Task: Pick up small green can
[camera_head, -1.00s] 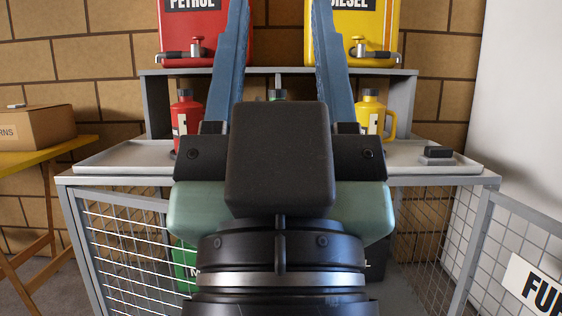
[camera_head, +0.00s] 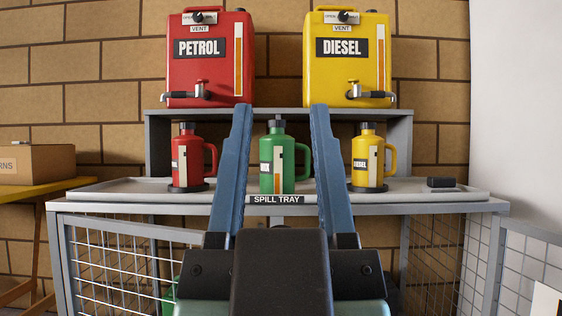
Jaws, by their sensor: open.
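The small green can (camera_head: 270,168) stands upright on the spill tray in the middle, between a red can and a yellow can. It has a black cap and a label on its front. My gripper (camera_head: 279,112) is open, its two blue fingers reaching up on either side of the green can in the picture. Nothing is held between them. I cannot tell how far the fingertips are from the can in depth. The can's handle side is close to the right finger in the picture.
The small red can (camera_head: 187,160) and small yellow can (camera_head: 367,160) stand left and right on the spill tray (camera_head: 110,190). A grey shelf (camera_head: 160,125) behind bears the big petrol container (camera_head: 208,75) and diesel container (camera_head: 350,75). A black block (camera_head: 440,183) lies at right.

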